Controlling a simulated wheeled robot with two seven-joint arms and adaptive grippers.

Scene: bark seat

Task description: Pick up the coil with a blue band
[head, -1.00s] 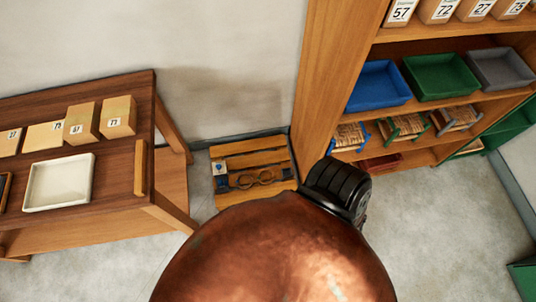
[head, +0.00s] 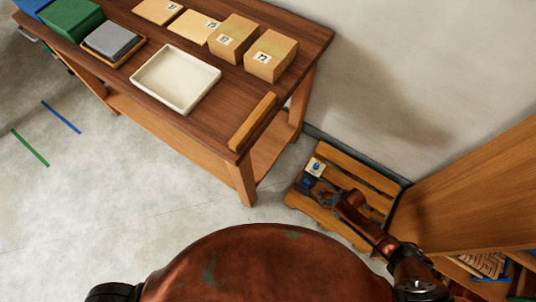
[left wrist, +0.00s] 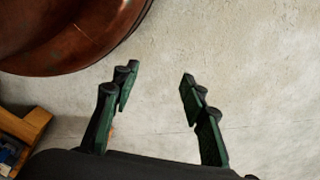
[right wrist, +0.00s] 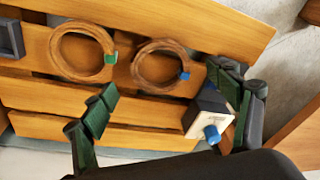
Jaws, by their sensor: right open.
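The coil with a blue band (right wrist: 160,87) is a brown ring lying flat on a slatted wooden pallet (right wrist: 140,138). Its blue band (right wrist: 184,75) is at its lower right in the right wrist view. A similar coil with a green band (right wrist: 82,76) lies to its left. My right gripper (right wrist: 161,80) is open and empty, its fingertips on either side of the blue-banded coil in that view; contact cannot be told. In the head view my right gripper (head: 330,192) is over the pallet (head: 345,160) and hides much of the coils. My left gripper (left wrist: 158,80) is open and empty above bare floor.
A white block with a blue knob (right wrist: 207,108) sits on the pallet beside my right finger. A dark tray (right wrist: 10,40) is at the left. A wooden table (head: 290,30) with boxes and a white tray (head: 175,105) stands left of the pallet, shelving (head: 480,200) right.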

